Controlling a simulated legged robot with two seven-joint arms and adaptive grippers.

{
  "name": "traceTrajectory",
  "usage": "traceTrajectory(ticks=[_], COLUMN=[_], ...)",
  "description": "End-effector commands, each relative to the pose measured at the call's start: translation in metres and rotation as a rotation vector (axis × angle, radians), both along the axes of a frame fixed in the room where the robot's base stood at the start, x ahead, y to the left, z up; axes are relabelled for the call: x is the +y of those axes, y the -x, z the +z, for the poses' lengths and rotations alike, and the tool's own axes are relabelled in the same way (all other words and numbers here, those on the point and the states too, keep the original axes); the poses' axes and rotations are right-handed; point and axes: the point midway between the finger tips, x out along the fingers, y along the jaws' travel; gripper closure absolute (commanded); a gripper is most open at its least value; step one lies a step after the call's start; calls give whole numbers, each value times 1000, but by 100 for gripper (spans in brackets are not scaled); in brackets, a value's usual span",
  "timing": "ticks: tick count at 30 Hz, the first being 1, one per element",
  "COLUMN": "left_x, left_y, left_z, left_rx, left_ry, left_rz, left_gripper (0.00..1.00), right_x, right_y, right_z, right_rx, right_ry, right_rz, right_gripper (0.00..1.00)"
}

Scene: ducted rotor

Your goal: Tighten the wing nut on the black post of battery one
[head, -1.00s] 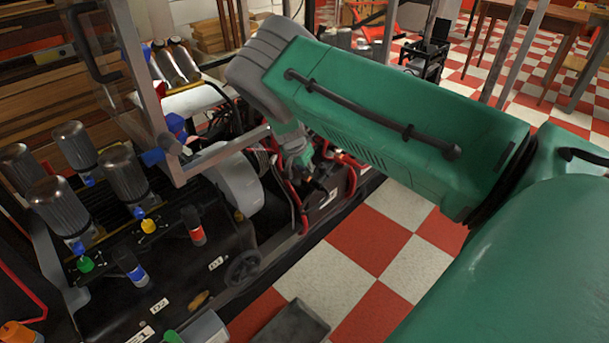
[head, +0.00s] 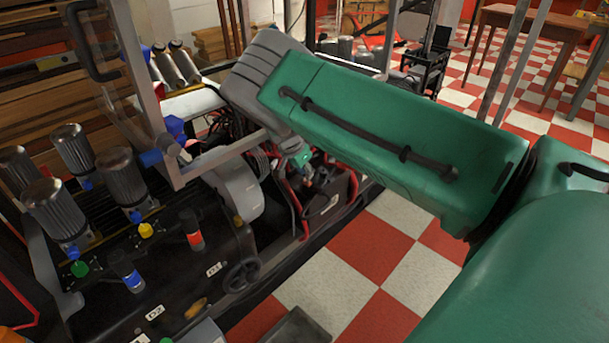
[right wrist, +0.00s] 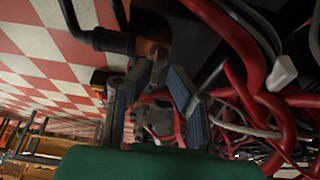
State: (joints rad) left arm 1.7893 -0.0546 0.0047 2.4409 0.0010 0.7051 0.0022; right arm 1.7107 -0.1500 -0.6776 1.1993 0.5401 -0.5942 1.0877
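In the head view my right gripper (head: 306,172) reaches down beside the black battery (head: 332,203), partly hidden by my green forearm. In the right wrist view my right gripper (right wrist: 158,84) has its fingers spread, one on each side of a small grey winged piece that looks like the wing nut (right wrist: 158,72). I cannot tell whether the fingers touch it. A copper-brown fitting (right wrist: 152,48) sits just above it in the picture, joined to a thick black cable end (right wrist: 108,41). The black post itself is not clearly visible. My left gripper is not in view.
Red cables (right wrist: 235,45) and grey wires crowd the right of the wrist view. In the head view a metal frame (head: 220,158) and a pale round housing (head: 235,190) stand left of the gripper. Checkered floor (head: 380,250) lies open to the right.

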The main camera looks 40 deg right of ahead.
Motion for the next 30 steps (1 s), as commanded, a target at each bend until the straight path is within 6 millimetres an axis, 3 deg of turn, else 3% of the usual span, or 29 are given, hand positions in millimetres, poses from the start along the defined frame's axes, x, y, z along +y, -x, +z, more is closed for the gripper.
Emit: traceTrajectory(ticks=[13, 24, 30], left_x=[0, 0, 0], left_y=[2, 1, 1], left_z=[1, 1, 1], left_rx=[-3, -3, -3], left_ry=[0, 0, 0], left_rz=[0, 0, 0], left_gripper=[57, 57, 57], right_x=[4, 32, 43], right_y=[1, 1, 2], right_z=[6, 74, 100], right_rx=[4, 0, 2], right_ry=[-4, -2, -2], right_rz=[-2, -1, -1], right_gripper=[72, 72, 72])
